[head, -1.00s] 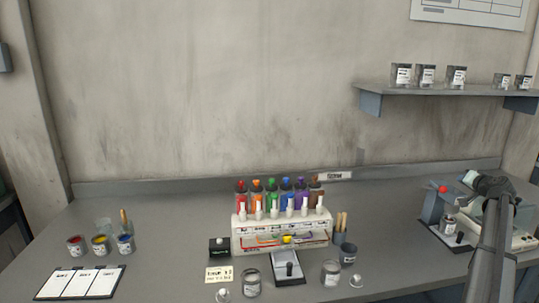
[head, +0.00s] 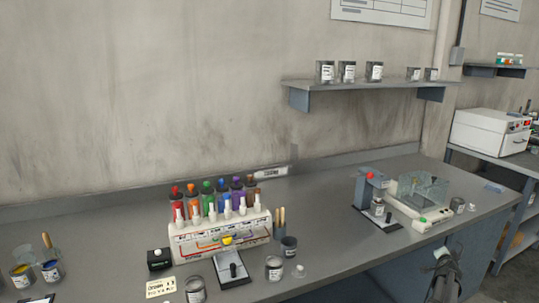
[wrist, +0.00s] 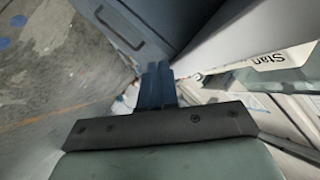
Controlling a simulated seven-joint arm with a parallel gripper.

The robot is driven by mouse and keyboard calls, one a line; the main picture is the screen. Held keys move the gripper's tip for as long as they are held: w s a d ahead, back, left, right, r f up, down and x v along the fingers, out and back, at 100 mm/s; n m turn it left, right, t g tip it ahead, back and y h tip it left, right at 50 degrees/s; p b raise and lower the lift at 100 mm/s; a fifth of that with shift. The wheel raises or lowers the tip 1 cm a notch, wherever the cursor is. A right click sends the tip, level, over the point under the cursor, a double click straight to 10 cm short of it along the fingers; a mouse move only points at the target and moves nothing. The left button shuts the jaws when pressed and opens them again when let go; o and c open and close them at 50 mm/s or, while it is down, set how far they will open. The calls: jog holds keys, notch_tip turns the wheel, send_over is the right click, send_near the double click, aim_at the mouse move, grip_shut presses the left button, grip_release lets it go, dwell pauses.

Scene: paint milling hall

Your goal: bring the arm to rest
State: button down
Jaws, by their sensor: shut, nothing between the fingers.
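My gripper (wrist: 156,85) shows in the wrist view with its blue-grey fingers together and nothing between them. In the head view my dark gripper and wrist (head: 446,272) are at the lower right, in front of the bench's front edge and below its top. The fingertips are hard to make out there. Beyond the fingers, the wrist view shows a grey panel with a handle (wrist: 120,22) and a stained floor (wrist: 45,70).
The grey bench (head: 335,210) carries a white bottle rack (head: 220,235), small cans such as one at the front (head: 274,268), and a white device with clear panels (head: 418,200). A wall shelf (head: 370,84) holds several cans. A white box-shaped machine (head: 490,132) stands at right.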

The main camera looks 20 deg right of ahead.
jog(key=s+a+f+n+g+y, duration=0.1)
jog(key=s+a+f, duration=0.3)
jog(key=f, duration=0.5)
jog(key=s+a+f+n+g+y, duration=0.1)
jog(key=s+a+f+n, duration=0.1)
jog(key=a+f, duration=0.6)
jog(key=s+a+f+n+g+y, duration=0.1)
jog(key=s+a+f, duration=0.25)
jog(key=f, duration=0.65)
jog(key=w+a+f+n+g+y, duration=0.1)
jog(key=w+a+f+n+y, duration=0.15)
jog(key=a, duration=0.65)
jog(key=w+a+f+n+y, duration=0.1)
jog(key=a+f, duration=0.3)
jog(key=a, duration=0.6)
jog(key=w+a+f+n+g+y, duration=0.15)
jog(key=a+f, duration=0.25)
jog(key=a, duration=0.5)
jog(key=s+a+f+n+g+y, duration=0.1)
jog(key=s+a+n+g+y, duration=0.15)
jog(key=a, duration=0.95)
jog(key=s+a+f+n+g+y, duration=0.1)
jog(key=s+a+f+n, duration=0.2)
jog(key=a, duration=0.9)
jog(key=s+a+r+n+g, duration=0.4)
jog(key=s+a+n+g, duration=0.1)
jog(key=s+a, duration=0.8)
jog(key=shift+s+r+g, duration=0.2)
jog(key=shift+s+g, duration=0.3)
jog(key=shift+s, duration=0.75)
